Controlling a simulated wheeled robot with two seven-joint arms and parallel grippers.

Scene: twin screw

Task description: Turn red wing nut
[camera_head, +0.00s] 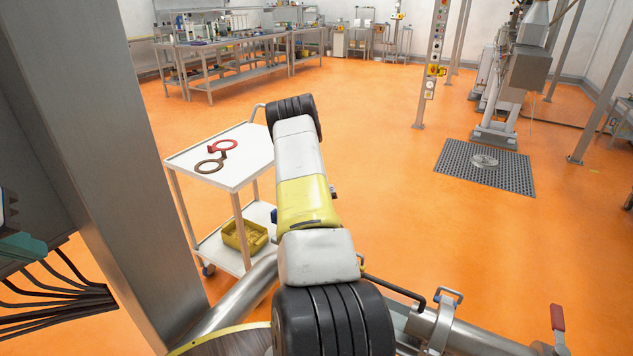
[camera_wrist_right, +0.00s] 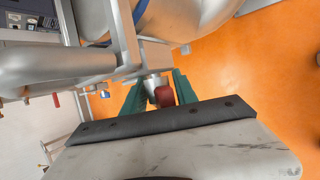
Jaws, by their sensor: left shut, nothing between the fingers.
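In the right wrist view a small red piece (camera_wrist_right: 166,97), which looks like the red wing nut, sits on a metal stem. The two green fingers of my right gripper (camera_wrist_right: 161,84) stand on either side of it. The red piece is close to the right-hand finger, and whether both fingers touch it cannot be told. The dark gripper body hides its lower part. My right gripper is not visible in the head view. My left gripper (camera_head: 22,248), with teal fingers, is partly in view at the left edge of the head view, shut and empty.
Steel pipework with a clamp (camera_head: 437,318) and a red-handled lever (camera_head: 557,317) lies at lower right. A grey post (camera_head: 120,150) stands at left. A white cart (camera_head: 250,150) carries red and brown ring tools (camera_head: 212,163). Orange floor is open beyond.

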